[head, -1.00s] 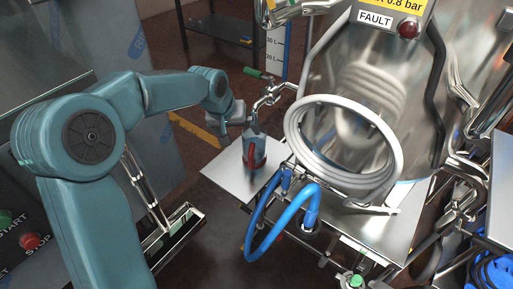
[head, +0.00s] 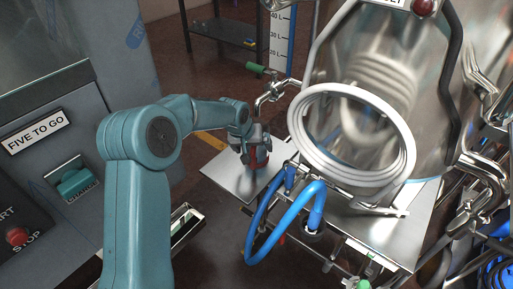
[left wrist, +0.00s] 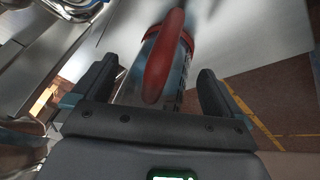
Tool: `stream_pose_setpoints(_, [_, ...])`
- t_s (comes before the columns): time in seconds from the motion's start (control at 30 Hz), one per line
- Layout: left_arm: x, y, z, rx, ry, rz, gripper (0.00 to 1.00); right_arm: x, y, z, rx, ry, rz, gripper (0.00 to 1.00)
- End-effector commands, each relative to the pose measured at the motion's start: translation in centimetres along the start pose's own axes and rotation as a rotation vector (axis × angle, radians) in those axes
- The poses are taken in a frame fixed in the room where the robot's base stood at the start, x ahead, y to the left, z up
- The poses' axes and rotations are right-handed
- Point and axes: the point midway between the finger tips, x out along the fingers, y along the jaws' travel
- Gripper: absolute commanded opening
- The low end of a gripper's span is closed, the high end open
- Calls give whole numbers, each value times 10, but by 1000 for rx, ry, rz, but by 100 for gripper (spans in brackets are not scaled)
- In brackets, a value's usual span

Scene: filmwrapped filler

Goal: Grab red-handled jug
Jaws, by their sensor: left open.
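The red-handled jug (head: 262,156) stands on a metal shelf plate (head: 222,168) in front of the steel tank. In the head view my left gripper (head: 254,147) is at the jug and partly covers it. In the left wrist view the jug's red handle (left wrist: 163,62) and part of its clear body (left wrist: 184,72) lie between the two open fingers of my left gripper (left wrist: 158,82). There is a gap between each finger and the handle. The jug's far side is hidden. My right gripper does not show.
A steel tank (head: 375,70) with a white coiled hose (head: 405,150) stands right of the jug. A blue hose (head: 262,225) loops below the plate. A control cabinet (head: 60,190) is on the left.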

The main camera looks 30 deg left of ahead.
Motion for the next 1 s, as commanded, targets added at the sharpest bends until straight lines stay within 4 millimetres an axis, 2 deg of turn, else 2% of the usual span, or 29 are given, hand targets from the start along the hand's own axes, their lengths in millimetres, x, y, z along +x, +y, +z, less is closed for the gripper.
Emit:
stream_pose_setpoints(0.1, [8,0,-1,0,2,0,100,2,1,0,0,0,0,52])
stream_pose_setpoints(0.3, [7,0,-1,0,2,0,100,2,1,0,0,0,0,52])
stream_pose_setpoints(0.47, [7,0,-1,0,1,0,48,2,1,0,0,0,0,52])
stream_pose_setpoints(0.5, [7,0,-1,0,2,1,35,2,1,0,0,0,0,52])
stream_pose_setpoints(0.57, [7,1,-1,0,2,1,19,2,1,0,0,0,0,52])
stream_pose_setpoints(0.6, [7,1,-1,0,2,1,2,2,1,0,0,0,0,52])
stream_pose_setpoints(0.63, [7,0,-1,0,2,1,0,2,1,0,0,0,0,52])
stream_pose_setpoints(1.0, [6,1,-2,0,4,1,0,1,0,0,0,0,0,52])
